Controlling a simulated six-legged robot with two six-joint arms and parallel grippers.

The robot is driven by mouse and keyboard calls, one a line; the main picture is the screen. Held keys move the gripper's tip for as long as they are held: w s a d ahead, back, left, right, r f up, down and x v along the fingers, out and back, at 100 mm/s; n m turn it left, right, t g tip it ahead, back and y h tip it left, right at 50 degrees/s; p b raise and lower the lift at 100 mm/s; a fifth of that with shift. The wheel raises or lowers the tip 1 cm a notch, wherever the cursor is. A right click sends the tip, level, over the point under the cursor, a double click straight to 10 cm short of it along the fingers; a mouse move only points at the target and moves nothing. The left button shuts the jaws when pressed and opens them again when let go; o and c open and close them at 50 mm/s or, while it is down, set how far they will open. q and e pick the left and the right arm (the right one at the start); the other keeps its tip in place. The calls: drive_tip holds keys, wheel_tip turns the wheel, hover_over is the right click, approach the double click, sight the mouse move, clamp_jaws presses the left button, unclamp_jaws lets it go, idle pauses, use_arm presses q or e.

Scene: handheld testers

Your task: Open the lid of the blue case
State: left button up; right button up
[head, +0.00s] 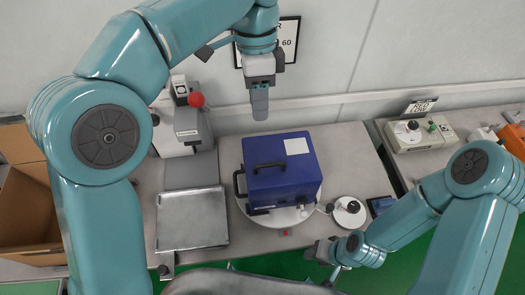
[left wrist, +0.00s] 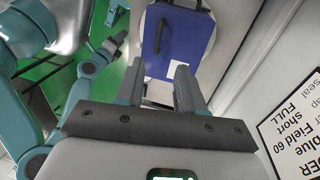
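The blue case (head: 287,178) stands upright on a round white plate (head: 262,217) in the middle of the bench, with its lid closed. It has a black handle (head: 268,166) on top, a white label (head: 297,146) and another black handle on its left side. The case also shows in the left wrist view (left wrist: 190,45), beyond the fingertips. My left gripper (head: 260,108) hangs above and behind the case, clear of it; its fingers (left wrist: 158,75) are apart and empty. My right gripper (head: 320,252) is low at the bench's front edge, clear of the case; its finger gap is unclear.
A grey tester with a red knob (head: 196,100) and a metal tray (head: 192,220) stand left of the case. A round white device (head: 349,212) is at its right. A cardboard box (head: 30,215) is far left. A control box (head: 420,132) is far right. A wall is behind.

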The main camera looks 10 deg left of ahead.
sight(262, 165)
use_arm(q)
drive_tip(key=s+f, duration=0.1)
drive_tip(key=f, duration=0.4)
drive_tip(key=s+f, duration=0.1)
drive_tip(key=f, duration=0.4)
drive_tip(key=d+f+b, duration=0.1)
drive_tip(key=f, duration=0.4)
drive_tip(key=shift+s+f, duration=0.2)
drive_tip(key=shift+s, duration=0.2)
drive_tip(key=shift+s+d+f, duration=0.1)
drive_tip(key=shift+s+f, duration=0.1)
drive_tip(key=shift+w, duration=0.1)
clamp_jaws()
